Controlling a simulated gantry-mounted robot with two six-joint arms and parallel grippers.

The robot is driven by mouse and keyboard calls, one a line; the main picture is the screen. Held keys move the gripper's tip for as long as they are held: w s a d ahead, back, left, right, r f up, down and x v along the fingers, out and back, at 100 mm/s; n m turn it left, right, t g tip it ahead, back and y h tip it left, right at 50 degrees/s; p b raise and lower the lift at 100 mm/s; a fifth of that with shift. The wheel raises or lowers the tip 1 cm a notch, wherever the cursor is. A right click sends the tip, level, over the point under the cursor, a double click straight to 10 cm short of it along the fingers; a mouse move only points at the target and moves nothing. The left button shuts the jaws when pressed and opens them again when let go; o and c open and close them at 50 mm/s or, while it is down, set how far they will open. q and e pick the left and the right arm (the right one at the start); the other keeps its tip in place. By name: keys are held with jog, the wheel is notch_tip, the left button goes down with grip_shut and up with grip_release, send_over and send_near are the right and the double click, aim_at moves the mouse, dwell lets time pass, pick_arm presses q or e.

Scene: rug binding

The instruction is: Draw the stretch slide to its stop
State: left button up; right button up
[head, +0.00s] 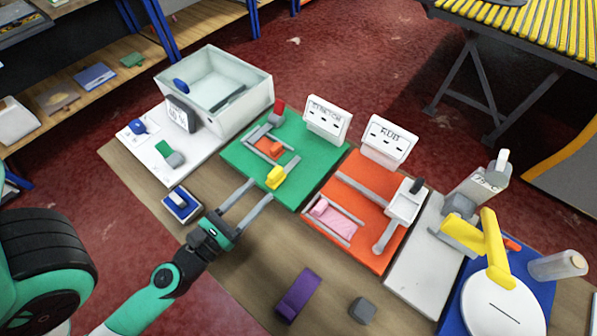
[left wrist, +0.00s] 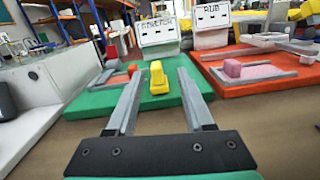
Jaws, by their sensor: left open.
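The stretch station is a green board (head: 240,160) with a white sign reading STRETCH (head: 327,117). On it stand grey rails (head: 285,167), an orange block (head: 269,149), a red upright piece (head: 279,109) and a yellow handle (head: 275,177) at the near end. My left gripper (head: 261,188) is open and empty, its fingers pointing at the yellow handle, just short of it. In the left wrist view the yellow handle (left wrist: 158,78) appears between the two open fingers, beyond or near their tips; contact cannot be told. My right gripper is not in view.
The orange RUB board (head: 365,245) with a pink block (head: 320,208) lies to the right. A glassy bin (head: 255,100) stands behind left. A blue-white block (head: 181,205), a purple piece (head: 298,294) and a grey cube (head: 362,309) lie on the bench's near side.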

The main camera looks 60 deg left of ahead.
aim_at(269, 178)
pick_arm(q)
jog(key=shift+s+a+f+n+g, duration=0.1)
jog(key=shift+s+f+n+g, duration=0.3)
jog(key=shift+s+f+n, duration=0.25)
jog(key=shift+w+a+r+p, duration=0.2)
jog(key=shift+w+p, duration=0.25)
jog(key=shift+p, duration=0.15)
jog(key=p+x, duration=0.2)
jog(key=x, duration=0.1)
jog(key=p+x, duration=0.1)
jog(key=x, duration=0.1)
jog(key=shift+r+p, duration=0.25)
jog(key=shift+p, duration=0.15)
jog(key=x, duration=0.1)
jog(key=p+x, duration=0.1)
jog(key=x, duration=0.2)
jog(key=shift+w+a+f+p, duration=0.2)
jog(key=shift+w+f+p, duration=0.05)
jog(key=shift+w+p, duration=0.1)
jog(key=shift+w+a+f, duration=0.15)
jog(key=shift+w+a, duration=0.1)
jog(key=shift+w, duration=0.3)
jog(key=shift+c, duration=0.3)
grip_shut()
